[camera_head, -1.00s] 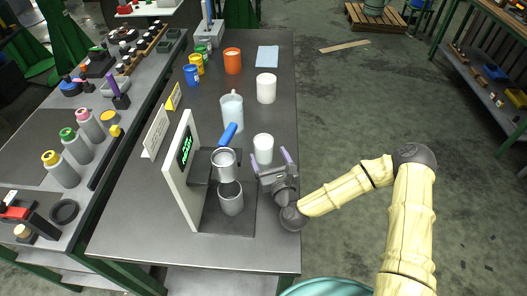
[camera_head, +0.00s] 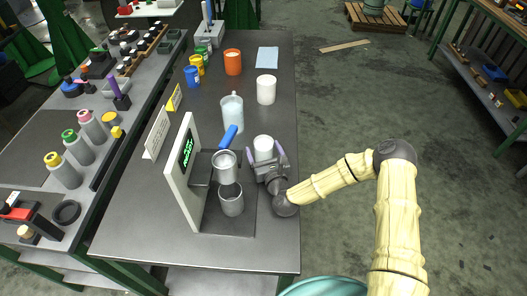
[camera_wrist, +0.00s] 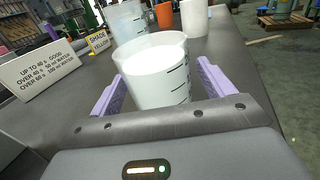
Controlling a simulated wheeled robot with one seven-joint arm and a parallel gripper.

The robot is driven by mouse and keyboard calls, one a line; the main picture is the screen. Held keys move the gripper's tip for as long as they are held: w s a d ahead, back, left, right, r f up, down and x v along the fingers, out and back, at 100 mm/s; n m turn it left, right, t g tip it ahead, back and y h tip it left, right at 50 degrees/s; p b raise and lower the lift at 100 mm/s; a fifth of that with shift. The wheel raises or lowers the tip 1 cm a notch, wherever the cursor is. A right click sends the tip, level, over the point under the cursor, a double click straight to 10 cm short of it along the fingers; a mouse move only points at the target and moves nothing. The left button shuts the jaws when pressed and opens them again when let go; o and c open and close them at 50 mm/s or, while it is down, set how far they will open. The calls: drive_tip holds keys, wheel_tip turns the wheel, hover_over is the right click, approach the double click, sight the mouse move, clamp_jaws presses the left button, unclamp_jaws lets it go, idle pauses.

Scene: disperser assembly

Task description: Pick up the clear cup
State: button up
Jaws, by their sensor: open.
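The clear cup (camera_head: 263,147) is a small translucent whitish cup standing upright on the dark table. In the wrist view the cup (camera_wrist: 152,72) is close up, with dark graduation marks on its right side and an open top. My gripper (camera_head: 266,155) is low at the near side of the cup. Its purple fingers (camera_wrist: 160,80) are open, one on each side of the cup, with a visible gap at the right finger. The cup's lower part is hidden by the gripper body in the wrist view.
A disperser stand (camera_head: 186,172) with metal cups and a blue handle is just left of my gripper. A larger clear jug (camera_head: 232,115) stands behind the cup, and a white cup (camera_head: 266,90) farther back. The table's right edge is close.

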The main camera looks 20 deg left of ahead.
drive_tip(key=shift+x, duration=0.85)
drive_tip(key=c, duration=1.3)
drive_tip(key=shift+r, duration=0.35)
drive_tip(key=shift+r+b, duration=0.4)
drive_tip(key=shift+r, duration=4.25)
